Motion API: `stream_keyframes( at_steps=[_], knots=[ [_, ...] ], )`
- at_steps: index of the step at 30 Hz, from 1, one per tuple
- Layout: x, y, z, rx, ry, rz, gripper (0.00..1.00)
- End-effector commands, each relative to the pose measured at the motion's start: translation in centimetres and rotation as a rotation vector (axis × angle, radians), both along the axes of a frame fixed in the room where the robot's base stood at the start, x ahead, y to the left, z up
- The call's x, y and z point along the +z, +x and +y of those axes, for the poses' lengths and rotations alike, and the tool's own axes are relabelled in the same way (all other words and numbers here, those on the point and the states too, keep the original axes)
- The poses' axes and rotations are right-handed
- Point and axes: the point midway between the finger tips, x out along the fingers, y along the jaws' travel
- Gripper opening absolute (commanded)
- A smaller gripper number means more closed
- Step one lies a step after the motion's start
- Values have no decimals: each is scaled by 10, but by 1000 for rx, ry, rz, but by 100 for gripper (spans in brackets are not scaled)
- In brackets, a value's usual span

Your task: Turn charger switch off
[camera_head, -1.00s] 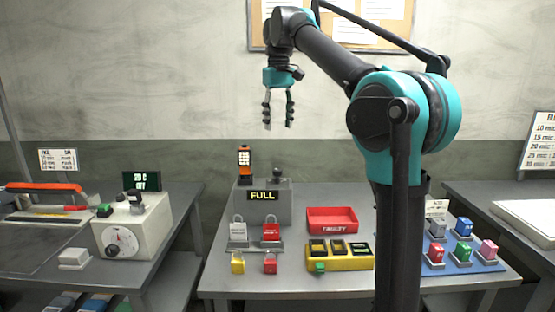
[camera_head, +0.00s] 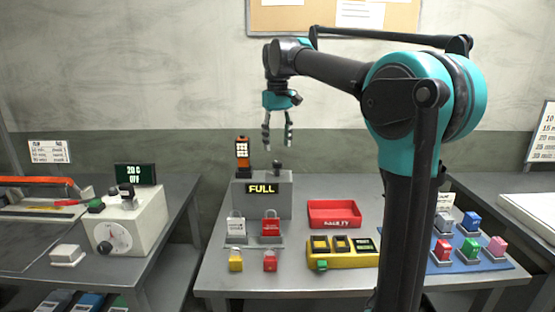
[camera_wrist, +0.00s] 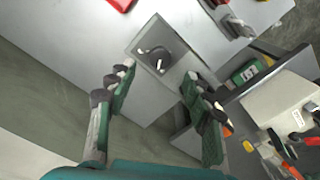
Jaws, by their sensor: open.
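The grey box with a lit FULL sign (camera_head: 262,209) stands at the back of the middle table; it looks like the charger. A dark knob-like switch (camera_head: 277,167) stands on its top, beside an orange handheld device (camera_head: 242,153). My gripper (camera_head: 278,142) is open and empty, pointing down above the box, with a gap to the switch. Its fingers also show in the wrist view (camera_wrist: 157,98). The switch's position cannot be told.
A red tray (camera_head: 334,225) and a yellow box with black slots (camera_head: 343,259) stand to the right. Several padlocks (camera_head: 236,261) are in front. Air around my gripper is clear.

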Motion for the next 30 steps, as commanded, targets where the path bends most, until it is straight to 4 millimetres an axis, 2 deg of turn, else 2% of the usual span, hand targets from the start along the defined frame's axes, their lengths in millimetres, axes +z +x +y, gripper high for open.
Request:
stream_keyframes(
  at_steps=[3, 9, 15, 23, 30],
  knots=[
    [-23, 0, 0, 0, 0, 0, 51],
    [-51, 0, 0, 0, 0, 0, 51],
    [-62, 0, 0, 0, 0, 0, 51],
    [-63, 0, 0, 0, 0, 0, 51],
    [-63, 0, 0, 0, 0, 0, 23]
  ],
)
